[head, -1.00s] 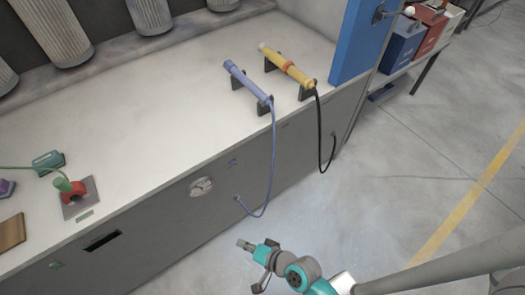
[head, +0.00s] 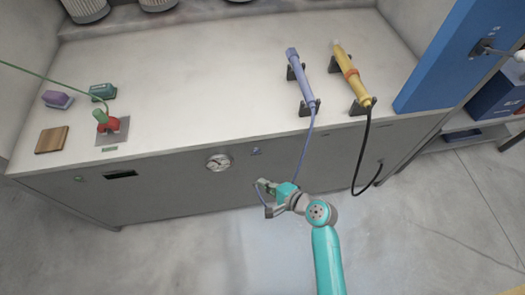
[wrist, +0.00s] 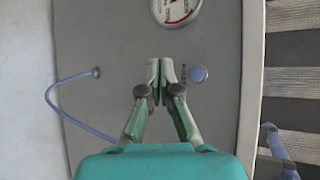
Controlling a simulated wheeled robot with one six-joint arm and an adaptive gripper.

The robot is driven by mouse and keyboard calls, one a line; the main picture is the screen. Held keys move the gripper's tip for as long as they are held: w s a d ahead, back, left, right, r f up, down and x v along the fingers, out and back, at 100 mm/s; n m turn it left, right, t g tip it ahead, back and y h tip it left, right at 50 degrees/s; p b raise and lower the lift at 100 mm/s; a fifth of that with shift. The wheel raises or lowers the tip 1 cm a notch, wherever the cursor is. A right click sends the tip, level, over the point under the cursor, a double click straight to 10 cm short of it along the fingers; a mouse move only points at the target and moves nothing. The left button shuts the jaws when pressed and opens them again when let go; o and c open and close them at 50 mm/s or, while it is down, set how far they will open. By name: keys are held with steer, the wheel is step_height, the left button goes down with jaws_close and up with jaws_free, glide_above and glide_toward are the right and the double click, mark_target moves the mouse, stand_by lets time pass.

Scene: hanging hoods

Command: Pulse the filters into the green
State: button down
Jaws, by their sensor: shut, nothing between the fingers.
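The grey cabinet front (head: 185,187) has a round white dial gauge (head: 218,162), which also shows in the wrist view (wrist: 178,10), cut off at the top. Red marking shows on its lower edge; I cannot read its needle clearly. A round blue button (wrist: 199,74) with small lettering beside it sits on the panel. My gripper (head: 261,185) is shut and empty in front of the panel; in the wrist view its fingertips (wrist: 160,62) lie just left of the button. I cannot tell whether they touch the panel. Pleated filters (head: 86,8) hang at the back, cut off above.
A blue wand (head: 299,72) and a yellow wand (head: 350,72) rest in cradles on the bench, their hoses hanging down the front. A red-and-green fitting (head: 106,121) and small blocks sit at left. A blue post (head: 450,60) stands at right.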

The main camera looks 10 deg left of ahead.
steer(key=w+a, duration=0.2)
steer(key=w, duration=0.6)
steer(key=shift+w+a, duration=0.2)
steer(key=shift+a, duration=0.05)
steer(key=shift+w, duration=0.15)
stand_by(1.5)
steer(key=shift+w+a, duration=0.1)
steer(key=shift+w, duration=0.2)
steer(key=shift+w+a, duration=0.1)
steer(key=shift+w, duration=0.25)
stand_by(0.6)
steer(key=shift+s, duration=0.15)
stand_by(0.3)
steer(key=shift+s+d, duration=0.2)
steer(key=shift+s, duration=0.45)
steer(key=shift+s+d, duration=0.25)
steer(key=shift+s, duration=0.55)
steer(key=shift+s+d, duration=0.2)
steer(key=shift+s, duration=0.6)
steer(key=shift+s+d, duration=0.25)
steer(key=shift+s, duration=0.55)
